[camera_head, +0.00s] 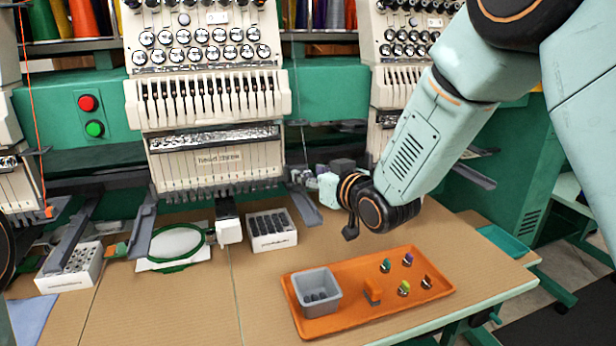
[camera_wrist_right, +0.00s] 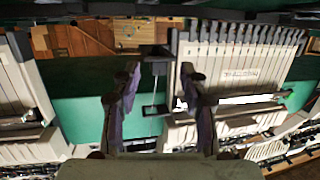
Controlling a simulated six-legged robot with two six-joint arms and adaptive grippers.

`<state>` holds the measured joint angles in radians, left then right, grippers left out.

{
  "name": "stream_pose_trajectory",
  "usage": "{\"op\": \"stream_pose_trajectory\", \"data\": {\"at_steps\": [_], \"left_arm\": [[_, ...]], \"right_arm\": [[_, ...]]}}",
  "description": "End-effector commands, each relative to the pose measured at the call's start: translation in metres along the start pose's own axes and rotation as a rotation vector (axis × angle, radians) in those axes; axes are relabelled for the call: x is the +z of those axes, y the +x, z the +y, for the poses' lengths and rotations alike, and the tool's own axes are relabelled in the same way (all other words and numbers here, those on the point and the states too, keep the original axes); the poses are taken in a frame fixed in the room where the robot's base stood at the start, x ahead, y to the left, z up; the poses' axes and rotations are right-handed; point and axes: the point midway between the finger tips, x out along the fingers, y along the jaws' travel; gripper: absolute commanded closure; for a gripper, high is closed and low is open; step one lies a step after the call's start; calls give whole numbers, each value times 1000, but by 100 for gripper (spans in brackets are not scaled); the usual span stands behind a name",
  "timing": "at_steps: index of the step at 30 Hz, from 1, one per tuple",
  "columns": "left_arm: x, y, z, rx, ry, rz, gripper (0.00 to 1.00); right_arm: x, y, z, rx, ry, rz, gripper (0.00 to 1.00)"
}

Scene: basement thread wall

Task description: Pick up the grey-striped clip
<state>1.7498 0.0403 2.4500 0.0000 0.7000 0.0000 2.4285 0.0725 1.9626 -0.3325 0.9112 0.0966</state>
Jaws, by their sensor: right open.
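Several small clips stand on the orange tray (camera_head: 385,316), with green, purple, yellow-green and orange-brown tops. None shows clear grey stripes at this size, so I cannot tell which is the grey-striped one. An orange block-like piece (camera_head: 372,291) stands beside them. My right gripper (camera_head: 318,177) is behind and above the tray, pointing away from it toward the machine. In the right wrist view its two fingers (camera_wrist_right: 160,92) are wide apart with nothing between them, and no clip shows there. My left gripper is not in view.
A grey bin (camera_head: 328,281) with dark pieces stands at the tray's left end. A white box (camera_head: 272,240) with dark pieces, a green hoop (camera_head: 186,262) and another white box (camera_head: 70,280) lie left. Embroidery machine heads (camera_head: 205,100) rise behind. Table in front-left is clear.

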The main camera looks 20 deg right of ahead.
Motion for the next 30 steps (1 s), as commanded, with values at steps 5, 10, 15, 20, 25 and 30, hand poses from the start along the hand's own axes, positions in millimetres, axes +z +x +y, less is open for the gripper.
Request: {"op": "stream_pose_trajectory", "data": {"at_steps": [5,10,15,20,25,30], "left_arm": [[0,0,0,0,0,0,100],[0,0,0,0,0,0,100],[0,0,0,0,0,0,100],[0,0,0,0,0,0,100],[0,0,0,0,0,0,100],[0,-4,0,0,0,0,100]], "right_arm": [[0,0,1,0,0,0,65],[0,0,1,0,0,0,79],[0,0,1,0,0,0,94],[0,0,1,0,0,0,97],[-2,-1,1,0,0,1,97],[-24,-5,1,0,-2,4,97]]}}
